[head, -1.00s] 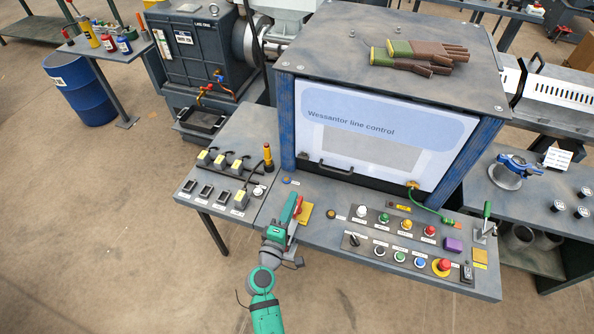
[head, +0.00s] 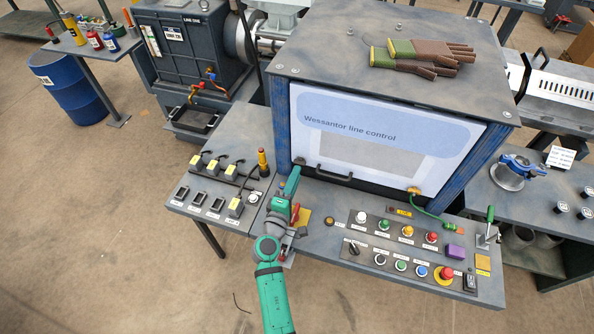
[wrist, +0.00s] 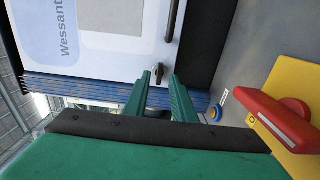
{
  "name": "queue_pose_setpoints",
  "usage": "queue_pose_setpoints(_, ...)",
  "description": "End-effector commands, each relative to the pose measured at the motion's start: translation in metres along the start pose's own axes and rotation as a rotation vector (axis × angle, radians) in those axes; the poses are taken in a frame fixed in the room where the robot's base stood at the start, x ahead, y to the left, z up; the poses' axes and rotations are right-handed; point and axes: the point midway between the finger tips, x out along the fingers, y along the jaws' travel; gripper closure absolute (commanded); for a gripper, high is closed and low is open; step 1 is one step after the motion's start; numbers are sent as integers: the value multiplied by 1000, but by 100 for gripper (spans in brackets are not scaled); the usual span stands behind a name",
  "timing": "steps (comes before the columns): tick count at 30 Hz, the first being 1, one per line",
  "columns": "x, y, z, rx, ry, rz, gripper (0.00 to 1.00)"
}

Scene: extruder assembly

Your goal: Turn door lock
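The door lock is a small dark knob (wrist: 157,72) on the white door of the control cabinet. In the head view it is a dark spot at the door's lower left corner (head: 300,160), just beyond my gripper. My gripper (head: 293,172) points at that corner from the front. In the wrist view the green fingers (wrist: 160,76) are apart, with the lock showing in the gap between their tips. I cannot tell whether they touch it. Nothing is held.
A black door handle (head: 327,171) is right of the lock. A blue post (wrist: 110,90) borders the door. A red lever (wrist: 283,122) on a yellow plate (wrist: 296,84) stands close by my gripper. A button panel (head: 400,245) fills the desk at right.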

Motion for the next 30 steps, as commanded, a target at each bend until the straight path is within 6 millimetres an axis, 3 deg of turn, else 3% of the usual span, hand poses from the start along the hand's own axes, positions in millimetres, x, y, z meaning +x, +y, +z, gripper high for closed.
queue_pose_setpoints(9, 32, 0, -5, 1, 7, 0, 76)
queue_pose_setpoints(23, 32, 0, -3, 0, 5, -1, 76)
queue_pose_setpoints(27, 32, 0, -3, 1, 5, -1, 100)
queue_pose_setpoints(30, 32, 0, -3, 0, 5, -1, 100)
